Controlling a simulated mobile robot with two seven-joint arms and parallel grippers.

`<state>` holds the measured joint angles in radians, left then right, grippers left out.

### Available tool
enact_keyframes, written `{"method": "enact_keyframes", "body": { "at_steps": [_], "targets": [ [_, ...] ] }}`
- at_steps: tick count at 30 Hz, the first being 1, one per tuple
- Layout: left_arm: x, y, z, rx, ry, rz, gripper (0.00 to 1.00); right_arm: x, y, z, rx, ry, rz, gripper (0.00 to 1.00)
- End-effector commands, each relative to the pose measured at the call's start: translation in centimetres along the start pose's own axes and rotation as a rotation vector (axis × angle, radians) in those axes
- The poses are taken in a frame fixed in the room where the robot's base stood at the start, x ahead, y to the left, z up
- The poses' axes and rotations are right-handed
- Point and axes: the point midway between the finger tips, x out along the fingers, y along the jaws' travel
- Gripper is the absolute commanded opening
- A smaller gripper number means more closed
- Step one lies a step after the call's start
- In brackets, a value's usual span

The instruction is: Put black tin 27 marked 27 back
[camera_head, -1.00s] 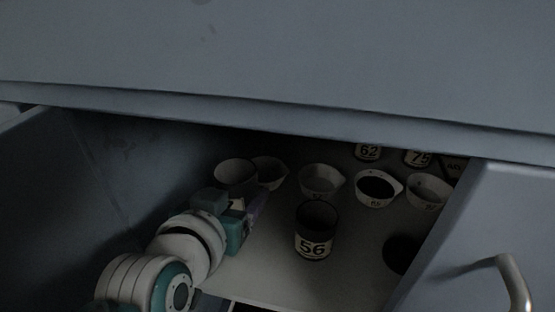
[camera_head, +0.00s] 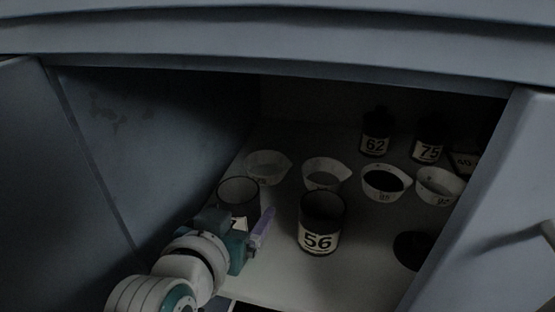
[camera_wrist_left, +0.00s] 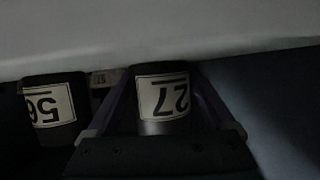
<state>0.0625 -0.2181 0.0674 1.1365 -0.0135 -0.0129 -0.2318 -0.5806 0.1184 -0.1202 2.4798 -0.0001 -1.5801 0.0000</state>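Black tin 27 (camera_head: 238,191) is upright inside the cabinet, to the left of tin 56. Its label 27 shows upside down in the left wrist view (camera_wrist_left: 163,97). My left gripper (camera_head: 252,226) reaches in from the lower left. Its fingers lie along both sides of the tin and appear shut on it. The arm hides the tin's lower part in the head view, so I cannot tell whether its base touches the shelf (camera_head: 345,275). My right gripper is not in view.
Black tin 56 (camera_head: 320,226) stands close on the right. White spouted cups (camera_head: 323,176) form a row behind. Tins 62 (camera_head: 375,140) and 75 (camera_head: 428,143) stand farther back. A dark round object (camera_head: 412,250) lies at right. The cabinet's left wall (camera_head: 150,150) is near my arm.

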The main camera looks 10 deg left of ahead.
Motion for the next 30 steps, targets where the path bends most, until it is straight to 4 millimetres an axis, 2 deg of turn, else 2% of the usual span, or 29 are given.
{"method": "enact_keyframes", "body": {
  "at_steps": [1,3,12,17,22,27,30],
  "targets": [
    [0.0,0.0,0.0,0.000,0.000,0.000,0.94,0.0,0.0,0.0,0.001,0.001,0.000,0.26],
    [0.0,0.0,0.0,0.000,0.000,0.000,1.00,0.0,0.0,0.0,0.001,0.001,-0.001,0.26],
    [-0.3,0.0,-0.6,0.000,0.000,0.000,1.00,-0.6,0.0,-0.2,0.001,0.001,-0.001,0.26],
    [-3.1,0.0,-0.9,0.001,-0.004,0.000,1.00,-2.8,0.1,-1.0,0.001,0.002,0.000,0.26],
    [-7.2,0.0,-0.9,0.001,-0.005,0.001,1.00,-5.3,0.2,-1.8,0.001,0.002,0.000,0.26],
    [-10.3,0.0,-0.7,0.001,-0.004,0.001,1.00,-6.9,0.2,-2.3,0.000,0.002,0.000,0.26],
    [-11.5,0.0,-0.5,0.001,-0.002,0.001,1.00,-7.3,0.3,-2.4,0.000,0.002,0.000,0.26]
  ]
}}
